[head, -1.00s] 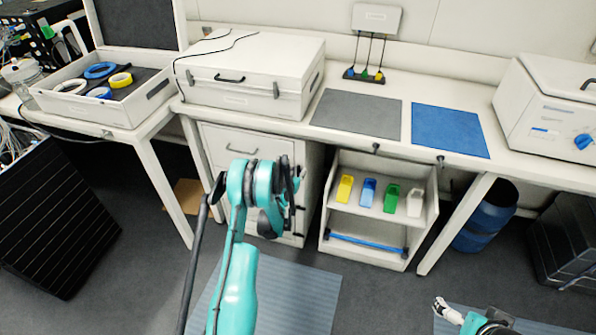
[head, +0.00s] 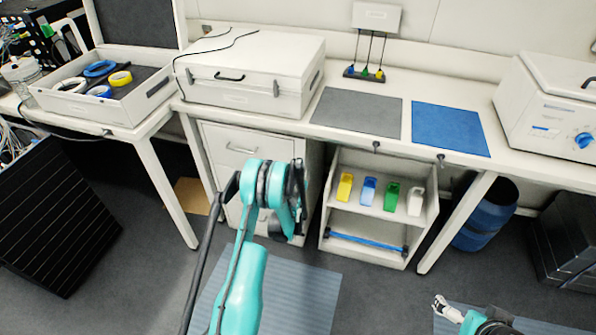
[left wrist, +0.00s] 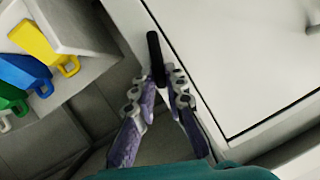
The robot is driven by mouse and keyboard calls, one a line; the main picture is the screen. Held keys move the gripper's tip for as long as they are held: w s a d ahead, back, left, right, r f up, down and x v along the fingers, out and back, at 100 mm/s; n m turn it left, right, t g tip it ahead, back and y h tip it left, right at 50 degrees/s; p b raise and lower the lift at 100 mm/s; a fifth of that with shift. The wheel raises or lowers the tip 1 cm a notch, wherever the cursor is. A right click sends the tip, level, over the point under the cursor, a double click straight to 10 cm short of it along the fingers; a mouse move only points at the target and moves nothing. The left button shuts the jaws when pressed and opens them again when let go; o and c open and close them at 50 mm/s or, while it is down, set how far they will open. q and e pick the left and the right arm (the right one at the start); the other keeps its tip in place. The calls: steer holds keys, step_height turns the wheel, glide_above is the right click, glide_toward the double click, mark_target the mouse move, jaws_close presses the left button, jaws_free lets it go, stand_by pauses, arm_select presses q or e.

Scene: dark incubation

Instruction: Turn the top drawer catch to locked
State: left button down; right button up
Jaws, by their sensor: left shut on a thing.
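The white drawer cabinet (head: 240,143) stands under the bench in the head view. Its pale front and a dark drawer seam show in the left wrist view (left wrist: 235,60). The black catch (left wrist: 154,50) is a short bar at the edge of that front, slightly tilted in the left wrist view. My left gripper (left wrist: 170,78) is shut on its near end. In the head view my left arm hides the catch and most of this gripper. My right gripper (head: 440,305) is low at the right of the head view, away from the cabinet, too small to read.
An open shelf unit (head: 337,220) with yellow, blue, green and white scoops stands just right of the cabinet. A white case (head: 250,70) sits on the bench above. A bench leg (head: 160,190) stands left of the cabinet.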

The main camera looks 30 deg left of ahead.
mark_target(303, 151)
arm_select(q)
steer(key=shift+w+d+f+m+t+y, duration=0.1)
steer(key=shift+d+f+m+t+y, duration=0.2)
steer(key=shift+m+y, duration=0.9)
steer(key=shift+w+d+f+m+t+y, duration=0.1)
steer(key=shift+d+f+m+y, duration=0.25)
steer(key=shift+m, duration=1.5)
steer(key=shift+d+f+m+t+y, duration=0.2)
steer(key=shift+f+m+y, duration=0.25)
steer(key=shift+m+y, duration=0.8)
steer(key=shift+m, duration=0.4)
steer(key=shift+h, duration=0.3)
steer(key=c, duration=1.6)
jaws_free()
steer(key=shift+o, duration=0.2)
step_height(303, 151, up, 10)
